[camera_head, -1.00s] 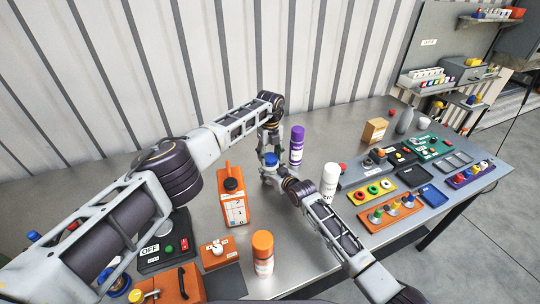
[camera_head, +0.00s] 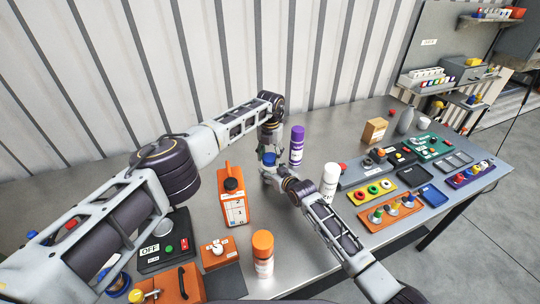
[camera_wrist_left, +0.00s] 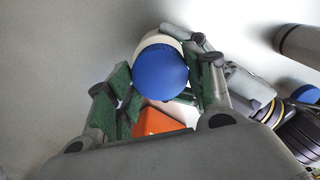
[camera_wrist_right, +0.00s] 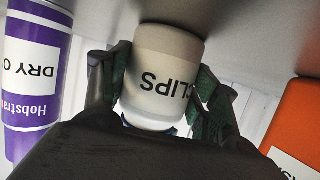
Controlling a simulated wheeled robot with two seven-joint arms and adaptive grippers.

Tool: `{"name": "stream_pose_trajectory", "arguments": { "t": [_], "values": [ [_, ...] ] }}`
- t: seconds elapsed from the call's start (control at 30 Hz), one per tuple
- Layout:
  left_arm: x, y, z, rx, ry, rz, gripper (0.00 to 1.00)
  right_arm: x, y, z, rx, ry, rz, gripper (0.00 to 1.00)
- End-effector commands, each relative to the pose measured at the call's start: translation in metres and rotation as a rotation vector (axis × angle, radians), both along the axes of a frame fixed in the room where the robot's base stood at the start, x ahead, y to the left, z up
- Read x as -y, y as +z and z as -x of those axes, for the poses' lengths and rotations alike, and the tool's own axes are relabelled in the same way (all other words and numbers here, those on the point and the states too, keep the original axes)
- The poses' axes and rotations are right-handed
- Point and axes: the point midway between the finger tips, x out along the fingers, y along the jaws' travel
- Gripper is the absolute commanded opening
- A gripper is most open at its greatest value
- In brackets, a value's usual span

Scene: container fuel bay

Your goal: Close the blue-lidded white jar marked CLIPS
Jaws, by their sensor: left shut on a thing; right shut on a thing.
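The white jar (camera_wrist_right: 165,75) shows in the right wrist view with its CLIPS label upside down. My right gripper (camera_head: 270,172) is shut around its sides. The blue lid (camera_wrist_left: 160,73) is between the fingers of my left gripper (camera_head: 269,149), which comes down from above and is shut on it. In the left wrist view the lid is over the jar, whose pale rim shows behind its upper left edge. In the head view the lid (camera_head: 268,158) is small and partly covered. I cannot tell whether it is seated fully.
A purple spray can (camera_head: 297,146) stands close behind the jar, and a white can (camera_head: 329,180) to its right. An orange canister (camera_head: 232,205) stands to the left, an orange-capped can (camera_head: 263,254) in front. Button and peg trays fill the table's right side.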

Motion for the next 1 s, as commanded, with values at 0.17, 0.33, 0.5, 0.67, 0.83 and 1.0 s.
{"name": "stream_pose_trajectory", "arguments": {
  "t": [0.17, 0.33, 0.5, 0.67, 0.83, 1.0],
  "values": [
    [-0.0001, 0.0006, -0.0002, 0.001, -0.144, 0.000, 0.46, 0.0004, -0.0012, 0.0003, -0.002, 0.000, 0.001, 0.00],
    [-0.0002, 0.0007, -0.0003, 0.001, -0.280, -0.001, 0.46, 0.0004, -0.0013, 0.0004, -0.003, 0.000, 0.001, 0.00],
    [-0.0003, 0.0007, -0.0003, 0.001, -0.418, -0.001, 0.46, 0.0005, -0.0014, 0.0004, -0.003, 0.000, 0.001, 0.00],
    [-0.0003, 0.0007, -0.0003, 0.001, -0.547, -0.001, 0.46, 0.0005, -0.0014, 0.0004, -0.003, 0.000, 0.001, 0.00],
    [-0.0004, 0.0008, -0.0006, 0.002, -0.684, -0.001, 0.46, 0.0006, -0.0015, 0.0004, -0.003, 0.000, 0.001, 0.00],
    [-0.0004, 0.0007, -0.0006, 0.003, -0.820, -0.001, 0.46, 0.0006, -0.0015, 0.0004, -0.003, 0.000, 0.001, 0.00]
  ]
}}
